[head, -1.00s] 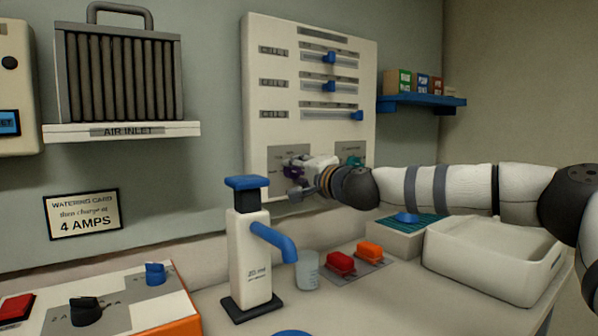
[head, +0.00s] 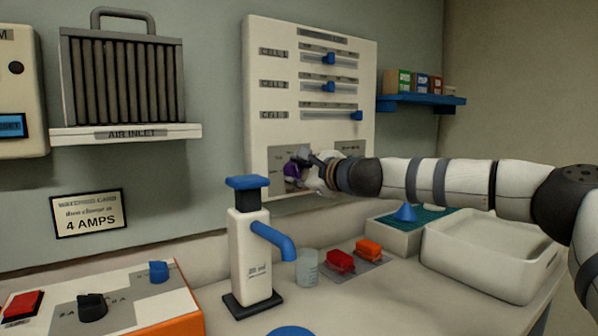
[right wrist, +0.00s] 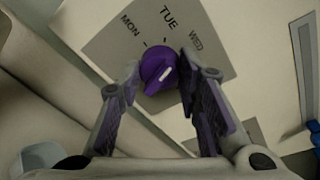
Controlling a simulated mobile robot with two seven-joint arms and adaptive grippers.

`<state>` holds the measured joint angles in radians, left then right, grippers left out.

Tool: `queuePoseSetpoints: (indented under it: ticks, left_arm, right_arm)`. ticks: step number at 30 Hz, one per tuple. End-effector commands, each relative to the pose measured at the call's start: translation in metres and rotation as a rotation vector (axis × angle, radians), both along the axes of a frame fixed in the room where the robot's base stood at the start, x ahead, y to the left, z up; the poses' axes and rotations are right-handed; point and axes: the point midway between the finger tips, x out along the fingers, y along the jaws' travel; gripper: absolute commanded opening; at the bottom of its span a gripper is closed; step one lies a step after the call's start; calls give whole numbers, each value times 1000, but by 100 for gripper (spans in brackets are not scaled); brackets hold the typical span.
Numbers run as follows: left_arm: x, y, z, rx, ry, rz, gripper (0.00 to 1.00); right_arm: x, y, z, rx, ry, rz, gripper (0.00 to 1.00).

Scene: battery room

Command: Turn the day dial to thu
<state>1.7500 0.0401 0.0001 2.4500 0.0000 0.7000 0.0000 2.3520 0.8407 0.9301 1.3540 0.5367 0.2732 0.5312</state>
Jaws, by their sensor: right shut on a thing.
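The day dial is a purple knob (right wrist: 157,68) with a white pointer line, on a grey plate (right wrist: 108,48) marked MON, TUE and WED in the right wrist view. The line points to the upper right in that view, roughly towards the WED side. No THU mark can be made out. My right gripper (right wrist: 161,78) has one finger on each side of the knob and is shut on it. In the head view the purple knob (head: 291,172) shows at the lower left of the wall panel, partly covered by my right gripper (head: 301,168). My left gripper is out of view.
The white wall panel (head: 286,93) carries several blue sliders above the dial. A white dispenser (head: 250,258) with a blue spout stands in front. A beaker (head: 307,268), red clips (head: 340,262) and a white tub (head: 490,259) are on the counter.

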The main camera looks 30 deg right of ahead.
Motion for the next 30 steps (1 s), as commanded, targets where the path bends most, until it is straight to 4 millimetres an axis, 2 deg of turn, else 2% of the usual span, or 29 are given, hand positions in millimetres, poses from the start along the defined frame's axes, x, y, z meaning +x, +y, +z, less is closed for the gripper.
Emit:
queuePoseSetpoints:
  ticks: [30]
  left_arm:
    - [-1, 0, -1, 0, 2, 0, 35]
  right_arm:
    - [0, -2, 1, 911, 124, 1, 4]
